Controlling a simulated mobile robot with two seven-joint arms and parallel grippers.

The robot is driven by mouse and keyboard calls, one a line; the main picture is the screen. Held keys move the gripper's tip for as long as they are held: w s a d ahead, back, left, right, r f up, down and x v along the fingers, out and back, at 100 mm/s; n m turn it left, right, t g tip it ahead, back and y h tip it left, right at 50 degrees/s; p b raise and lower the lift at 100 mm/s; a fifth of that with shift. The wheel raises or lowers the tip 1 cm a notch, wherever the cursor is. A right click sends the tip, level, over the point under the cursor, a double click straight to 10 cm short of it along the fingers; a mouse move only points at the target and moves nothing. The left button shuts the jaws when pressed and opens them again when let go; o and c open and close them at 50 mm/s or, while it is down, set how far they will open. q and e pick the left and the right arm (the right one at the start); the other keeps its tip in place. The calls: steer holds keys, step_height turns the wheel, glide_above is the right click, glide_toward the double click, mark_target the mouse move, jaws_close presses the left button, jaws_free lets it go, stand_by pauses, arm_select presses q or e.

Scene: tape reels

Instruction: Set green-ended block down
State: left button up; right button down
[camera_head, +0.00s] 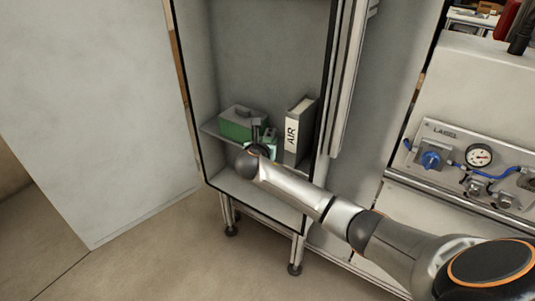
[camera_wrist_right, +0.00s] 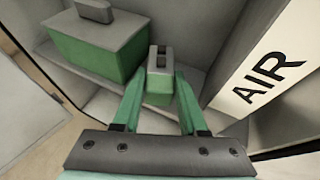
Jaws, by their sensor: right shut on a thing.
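The green-ended block (camera_wrist_right: 159,60) is grey on top with a dark slot, and its green end faces my wrist camera. My right gripper (camera_wrist_right: 158,85) is shut on it, with one green finger on each side. In the head view the right gripper (camera_head: 262,140) is inside the open cabinet, at the front of the shelf, between the green box and the AIR binder. The block is mostly hidden there by the gripper and wrist. I cannot tell whether its underside touches the shelf. My left gripper is in neither view.
A green box (camera_head: 238,128) with a grey lid and handle stands left of the block. A binder (camera_head: 298,130) marked AIR stands upright to its right. The shelf (camera_head: 209,129) is narrow. The cabinet door (camera_head: 100,120) is open at left; a gauge panel (camera_head: 470,165) is at right.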

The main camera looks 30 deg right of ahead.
step_height(320, 180, down, 4)
steer(key=shift+r+b, duration=0.25)
steer(key=shift+b, duration=0.25)
steer(key=shift+f, duration=0.1)
steer(key=shift+f, duration=0.15)
steer(key=shift+c, duration=2.2)
jaws_free()
steer(key=shift+f, duration=0.1)
